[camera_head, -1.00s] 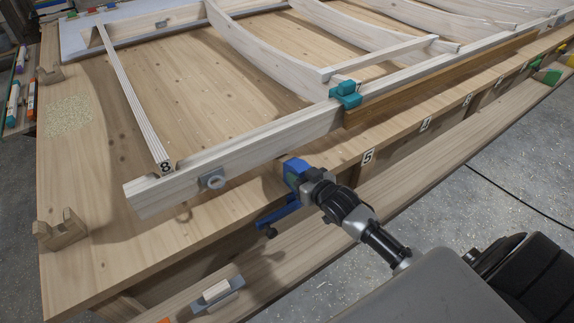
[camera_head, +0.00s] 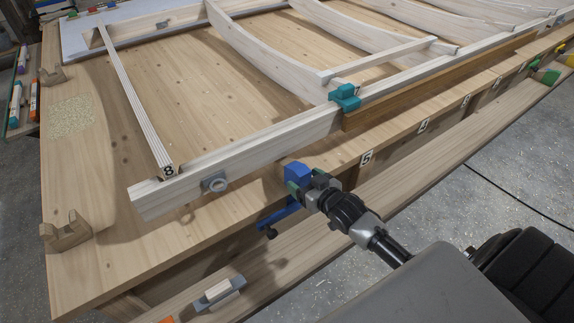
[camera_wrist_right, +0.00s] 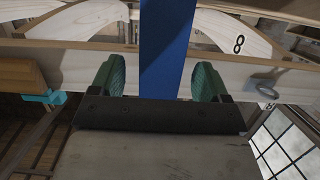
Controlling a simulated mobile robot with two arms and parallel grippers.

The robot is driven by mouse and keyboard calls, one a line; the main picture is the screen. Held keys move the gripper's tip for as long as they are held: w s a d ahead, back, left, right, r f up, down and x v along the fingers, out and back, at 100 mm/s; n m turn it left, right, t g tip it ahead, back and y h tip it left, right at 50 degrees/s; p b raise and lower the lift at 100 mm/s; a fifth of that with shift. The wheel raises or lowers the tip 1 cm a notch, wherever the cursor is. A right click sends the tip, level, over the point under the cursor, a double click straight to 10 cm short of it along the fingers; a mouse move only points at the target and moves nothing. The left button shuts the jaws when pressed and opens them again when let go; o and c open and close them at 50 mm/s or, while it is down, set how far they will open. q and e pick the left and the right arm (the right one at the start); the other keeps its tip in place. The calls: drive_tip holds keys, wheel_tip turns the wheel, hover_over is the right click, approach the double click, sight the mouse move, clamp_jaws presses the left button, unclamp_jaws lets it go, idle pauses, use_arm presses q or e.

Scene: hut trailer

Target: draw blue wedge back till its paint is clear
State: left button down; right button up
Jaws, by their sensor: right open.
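The blue wedge (camera_head: 297,171) is at the bench's front edge, below the pale frame rail and left of label 5. A blue piece with a dark knob (camera_head: 279,217) shows just below it; I cannot tell whether they join. My right gripper (camera_head: 294,187) is at the wedge from the front, its green fingers open. In the right wrist view, the wedge (camera_wrist_right: 166,35) runs upright between the two spread fingers (camera_wrist_right: 160,78), with gaps on both sides. The gripper's body hides the wedge's lower end there. My left gripper is out of view.
The ribbed pale frame (camera_head: 250,150) lies on the wooden bench (camera_head: 110,240), with a grey ring fitting (camera_head: 214,183) and a teal clamp (camera_head: 345,96) on its front rail. A lower ledge (camera_head: 330,235) runs along the bench front. Wooden cradles (camera_head: 65,232) stand at left.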

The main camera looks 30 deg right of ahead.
drive_tip(key=shift+r+p+v, duration=0.2)
drive_tip(key=shift+p+v, duration=0.7)
drive_tip(key=shift+v, duration=0.15)
drive_tip(key=shift+r+p+v, duration=0.25)
drive_tip(key=shift+p+v, duration=0.6)
drive_tip(key=shift+v, duration=0.2)
drive_tip(key=shift+s+r+p, duration=0.15)
drive_tip(key=shift+s+p, duration=0.2)
drive_tip(key=shift+s, duration=0.05)
drive_tip(key=s+a+f+g+h, duration=0.1)
drive_tip(key=s+f+g, duration=0.3)
drive_tip(key=f, duration=0.5)
drive_tip(key=s+f+g, duration=0.1)
drive_tip(key=s+f, duration=0.5)
drive_tip(key=f, duration=0.3)
drive_tip(key=s+a+f+g+h, duration=0.1)
drive_tip(key=s+f+g, duration=0.3)
drive_tip(key=f, duration=0.5)
drive_tip(key=s+a+f+g, duration=0.1)
drive_tip(key=s+f, duration=0.3)
drive_tip(key=s, duration=0.4)
drive_tip(key=s+a+f+n+g, duration=0.1)
drive_tip(key=s+a+f+g, duration=0.1)
drive_tip(key=s, duration=0.6)
drive_tip(key=s+a+f+g, duration=0.2)
drive_tip(key=s+a+f, duration=0.2)
drive_tip(key=s, duration=0.4)
drive_tip(key=shift+s+a+f+y, duration=0.2)
drive_tip(key=shift+f+y, duration=0.1)
drive_tip(key=shift+f, duration=0.55)
